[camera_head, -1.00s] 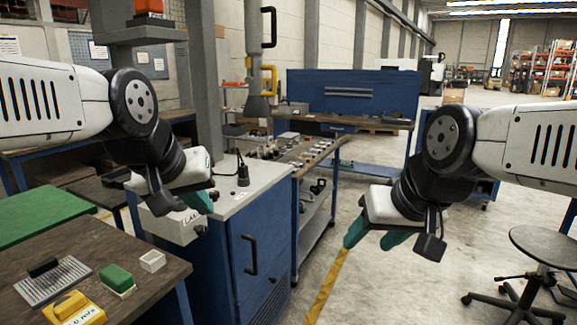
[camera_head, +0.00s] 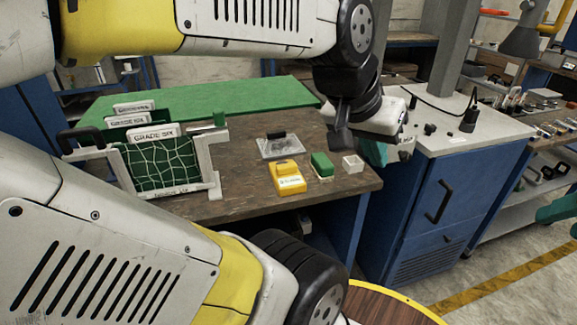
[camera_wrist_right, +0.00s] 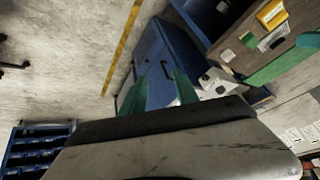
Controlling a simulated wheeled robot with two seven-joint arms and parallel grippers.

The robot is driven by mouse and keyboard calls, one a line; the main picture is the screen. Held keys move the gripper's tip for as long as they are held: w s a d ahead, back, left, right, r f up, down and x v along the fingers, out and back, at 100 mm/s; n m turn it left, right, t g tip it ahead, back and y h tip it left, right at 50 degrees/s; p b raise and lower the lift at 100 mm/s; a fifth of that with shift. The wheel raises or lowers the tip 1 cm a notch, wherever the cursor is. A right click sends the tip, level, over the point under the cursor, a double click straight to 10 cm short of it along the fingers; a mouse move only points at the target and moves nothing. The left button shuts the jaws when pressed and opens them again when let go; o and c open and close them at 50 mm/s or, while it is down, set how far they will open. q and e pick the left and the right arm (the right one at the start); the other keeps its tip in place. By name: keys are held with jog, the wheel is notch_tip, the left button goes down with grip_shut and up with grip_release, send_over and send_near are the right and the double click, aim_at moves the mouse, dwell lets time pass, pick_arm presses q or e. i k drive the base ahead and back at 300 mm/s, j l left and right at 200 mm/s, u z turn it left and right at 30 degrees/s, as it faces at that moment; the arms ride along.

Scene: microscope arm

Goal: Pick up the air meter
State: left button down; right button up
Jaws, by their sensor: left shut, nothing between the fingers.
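A yellow device (camera_head: 288,178) with a white label, which looks like the air meter, lies on the brown worktable (camera_head: 240,200) near its front edge. It also shows at the top right of the right wrist view (camera_wrist_right: 271,14). My left gripper (camera_head: 374,153) hangs to the right of the worktable by the blue cabinet, well apart from the yellow device. Its teal fingers are shut and empty, partly hidden by the wrist. My right gripper (camera_head: 562,214) shows only as teal fingertips at the right edge. In the right wrist view its fingers (camera_wrist_right: 160,90) stand apart with nothing between them.
A green block (camera_head: 321,165), a white cube (camera_head: 352,163) and a small plate with a black handle (camera_head: 279,147) lie near the yellow device. A file rack (camera_head: 206,170) stands left. A blue cabinet (camera_head: 410,215) stands right. My left arm crosses above the worktable.

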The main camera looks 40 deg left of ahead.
aim_at(287, 179)
jog(key=u, duration=1.4)
jog(key=i+l+u, duration=0.1)
jog(key=l+u, duration=1.35)
